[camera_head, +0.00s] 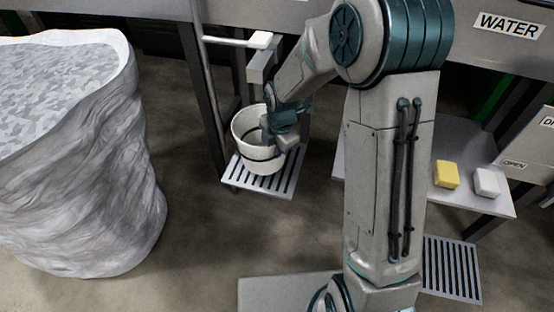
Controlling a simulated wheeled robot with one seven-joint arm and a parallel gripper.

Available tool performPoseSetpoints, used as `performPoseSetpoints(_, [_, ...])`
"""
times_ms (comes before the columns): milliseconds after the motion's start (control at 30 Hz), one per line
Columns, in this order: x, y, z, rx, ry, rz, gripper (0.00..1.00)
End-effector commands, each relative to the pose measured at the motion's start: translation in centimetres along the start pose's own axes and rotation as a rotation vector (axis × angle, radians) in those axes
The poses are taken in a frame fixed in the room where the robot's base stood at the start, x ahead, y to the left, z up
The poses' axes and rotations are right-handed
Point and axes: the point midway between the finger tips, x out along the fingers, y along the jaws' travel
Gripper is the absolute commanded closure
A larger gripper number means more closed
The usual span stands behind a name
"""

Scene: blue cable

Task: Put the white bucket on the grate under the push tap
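The white bucket (244,127) has a dark band around it and stands roughly upright over the slotted grate (233,179). I cannot tell whether its bottom touches the grate. The push tap, with a white lever end (261,40) and a grey body (261,68), is above and behind the bucket. My gripper (279,134) is at the bucket's right rim. Its fingertips are partly hidden against the bucket, so I cannot tell whether they grip the rim.
A large grey-white sack (95,175) stands at the left. A shelf (458,198) at the right holds a yellow block (446,175) and a white block (486,182). A second grate (453,268) lies at the lower right. Floor is clear between sack and bucket.

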Motion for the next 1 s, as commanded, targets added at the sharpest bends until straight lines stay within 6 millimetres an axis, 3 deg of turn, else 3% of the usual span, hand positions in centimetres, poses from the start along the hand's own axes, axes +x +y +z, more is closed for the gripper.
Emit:
performPoseSetpoints(133, [0.8, 0.3, 0.1, -0.002, 0.000, 0.000, 1.00])
performPoseSetpoints(400, [4.3, -0.1, 0.0, -0.003, 0.000, 0.000, 1.00])
performPoseSetpoints(767, [4.6, -0.2, 0.1, -0.002, 0.000, 0.001, 1.00])
performPoseSetpoints(800, [4.4, -0.2, 0.0, -0.002, 0.000, 0.000, 0.86])
performPoseSetpoints(833, [4.4, -0.2, 0.0, -0.002, 0.000, 0.000, 0.77])
performPoseSetpoints(1000, [4.4, -0.2, 0.0, -0.003, 0.000, 0.000, 0.75])
